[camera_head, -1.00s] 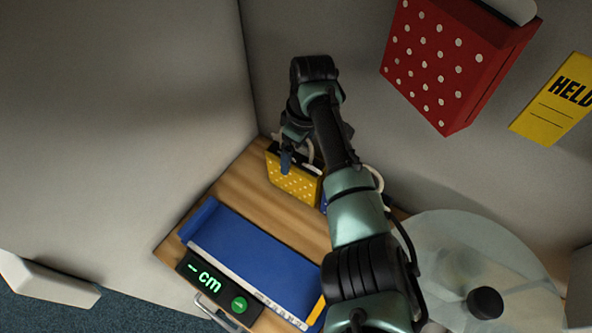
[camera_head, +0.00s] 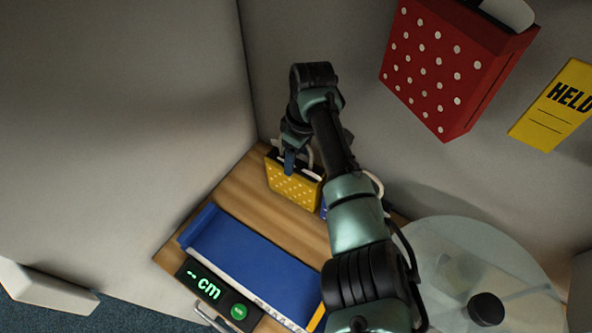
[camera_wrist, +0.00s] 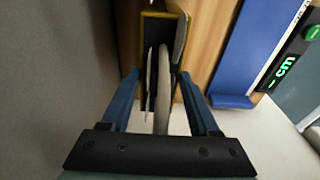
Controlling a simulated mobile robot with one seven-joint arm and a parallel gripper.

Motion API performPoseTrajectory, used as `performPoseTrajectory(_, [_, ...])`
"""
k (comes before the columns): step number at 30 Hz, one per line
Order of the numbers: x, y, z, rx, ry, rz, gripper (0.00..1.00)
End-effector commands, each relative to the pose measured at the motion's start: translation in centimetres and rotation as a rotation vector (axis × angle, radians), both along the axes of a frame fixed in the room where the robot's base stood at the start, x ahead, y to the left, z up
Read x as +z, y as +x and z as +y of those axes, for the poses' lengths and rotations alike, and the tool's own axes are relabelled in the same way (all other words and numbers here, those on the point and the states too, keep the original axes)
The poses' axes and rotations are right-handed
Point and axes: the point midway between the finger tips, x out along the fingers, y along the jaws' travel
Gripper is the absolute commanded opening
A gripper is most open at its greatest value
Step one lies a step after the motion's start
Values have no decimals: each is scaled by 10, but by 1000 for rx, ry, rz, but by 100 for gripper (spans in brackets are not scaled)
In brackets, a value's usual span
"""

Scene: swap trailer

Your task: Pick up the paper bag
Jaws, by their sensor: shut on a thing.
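The paper bag (camera_head: 291,186) is small, yellow with pale dots, and has pale handles. It stands upright at the back left of the wooden surface. My gripper (camera_head: 288,167) reaches down over it from above and is shut on its upper part. In the wrist view, the blue fingers (camera_wrist: 158,76) lie on either side of the bag's pale handle and inner edge, and the yellow bag rim (camera_wrist: 163,14) shows beyond them.
A blue measuring tray (camera_head: 255,255) with a green "cm" display (camera_head: 207,288) lies in front of the bag. A blue item (camera_head: 324,207) with a pale loop is partly behind my arm. A red dotted bag (camera_head: 440,75) is at the back wall. A clear round container (camera_head: 470,260) stands right.

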Motion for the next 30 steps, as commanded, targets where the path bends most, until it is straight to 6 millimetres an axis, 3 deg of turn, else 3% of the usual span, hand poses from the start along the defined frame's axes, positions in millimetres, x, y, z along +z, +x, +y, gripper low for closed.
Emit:
performPoseTrajectory(5, [6, 1, 0, 1, 0, -3, 0])
performPoseTrajectory(11, [29, 1, 0, 0, 0, -5, 0])
performPoseTrajectory(24, [140, 1, 0, 0, -1, -7, 0])
performPoseTrajectory(30, [173, 1, -1, -1, -2, -2, 0])
